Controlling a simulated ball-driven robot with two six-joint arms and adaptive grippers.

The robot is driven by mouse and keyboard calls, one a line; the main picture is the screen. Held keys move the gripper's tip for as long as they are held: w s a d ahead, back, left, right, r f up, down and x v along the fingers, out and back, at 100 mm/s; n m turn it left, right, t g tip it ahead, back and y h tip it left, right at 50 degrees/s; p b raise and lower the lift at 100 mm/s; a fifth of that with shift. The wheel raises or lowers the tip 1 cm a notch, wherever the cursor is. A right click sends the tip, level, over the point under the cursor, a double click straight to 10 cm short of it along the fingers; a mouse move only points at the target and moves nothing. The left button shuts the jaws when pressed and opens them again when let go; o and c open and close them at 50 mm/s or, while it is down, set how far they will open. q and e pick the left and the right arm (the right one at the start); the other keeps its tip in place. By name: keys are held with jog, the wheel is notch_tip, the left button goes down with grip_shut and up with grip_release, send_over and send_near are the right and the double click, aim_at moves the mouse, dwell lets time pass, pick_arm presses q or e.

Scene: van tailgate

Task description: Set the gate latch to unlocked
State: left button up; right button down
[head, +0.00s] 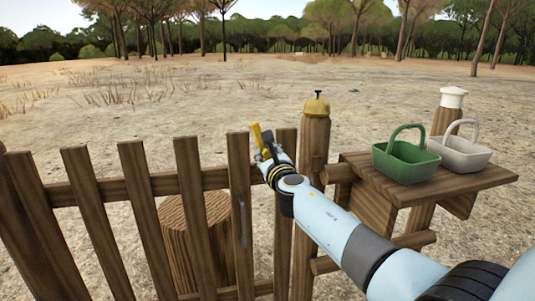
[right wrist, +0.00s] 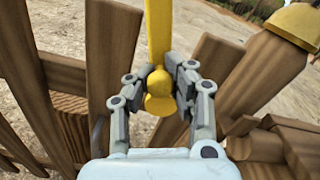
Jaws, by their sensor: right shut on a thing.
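The gate latch is a yellow lever (head: 257,135) at the top of the wooden gate (head: 188,158), close to the gate post (head: 312,150). In the head view it stands up, tilted slightly to the left. In the right wrist view the yellow lever (right wrist: 158,38) runs up from a rounded yellow knob between the fingers. My right gripper (head: 268,152) is at the latch, and its fingers (right wrist: 160,88) are shut on the lever from both sides. The fingers partly hide the lower part of the latch. My left gripper is in neither view.
A wooden shelf (head: 455,185) right of the post holds a green basket (head: 405,165) and a white basket (head: 462,155). A yellow cap (head: 316,107) tops the gate post. A tree stump (head: 172,235) stands behind the gate. Open sandy ground lies beyond.

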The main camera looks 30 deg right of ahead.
jog(key=c, duration=1.1)
grip_release()
jog(key=v, duration=1.2)
jog(key=shift+f, duration=0.1)
jog(key=shift+c, duration=0.3)
